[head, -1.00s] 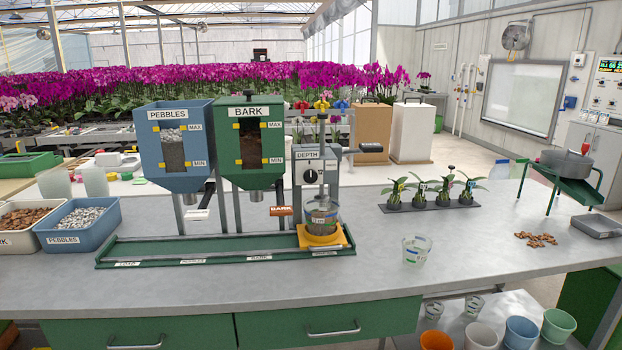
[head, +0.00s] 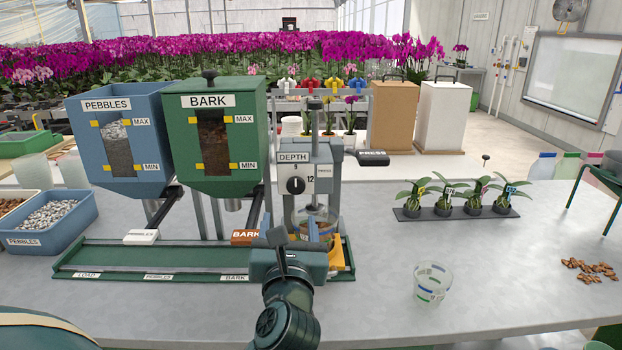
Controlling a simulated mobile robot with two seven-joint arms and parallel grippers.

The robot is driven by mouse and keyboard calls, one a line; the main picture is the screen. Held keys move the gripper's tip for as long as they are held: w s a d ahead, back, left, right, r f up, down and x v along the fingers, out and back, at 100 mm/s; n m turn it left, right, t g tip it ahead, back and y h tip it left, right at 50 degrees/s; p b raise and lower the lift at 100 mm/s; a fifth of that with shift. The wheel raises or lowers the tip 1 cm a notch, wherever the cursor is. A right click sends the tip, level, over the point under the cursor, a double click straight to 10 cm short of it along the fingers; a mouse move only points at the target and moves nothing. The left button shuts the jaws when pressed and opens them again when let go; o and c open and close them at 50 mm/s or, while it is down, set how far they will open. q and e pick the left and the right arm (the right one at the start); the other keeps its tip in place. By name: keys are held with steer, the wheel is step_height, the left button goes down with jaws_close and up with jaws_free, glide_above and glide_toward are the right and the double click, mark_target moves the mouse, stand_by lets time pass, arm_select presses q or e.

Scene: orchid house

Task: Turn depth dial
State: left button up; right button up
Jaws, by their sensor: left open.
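The depth dial (head: 296,185) is a small black round knob with a white pointer line, on a pale plate on the front of the grey press column. My left gripper (head: 278,236) is below the dial, in front of the clear pot (head: 312,217) that stands under the press on a yellow holder (head: 343,262). The gripper looks apart from the dial. My right gripper does not show.
The green bark hopper (head: 214,185) and blue pebbles hopper (head: 128,172) stand left of the press over a green rail (head: 75,259). The orange BARK lever (head: 245,237) is close to my gripper's left. A clear cup (head: 433,282) stands at right. Bench between cup and seedlings (head: 458,213) is free.

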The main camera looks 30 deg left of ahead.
mark_target(296, 187)
arm_select(q)
steer(key=shift+n+g+h, duration=0.4)
steer(key=shift+n, duration=0.2)
steer(key=x, duration=0.4)
steer(key=p+x, duration=0.1)
steer(key=x, duration=0.4)
steer(key=d+p+x, duration=0.1)
steer(key=x, duration=0.4)
steer(key=shift+w+f, duration=0.15)
steer(key=shift+w, duration=0.2)
steer(key=c, duration=1)
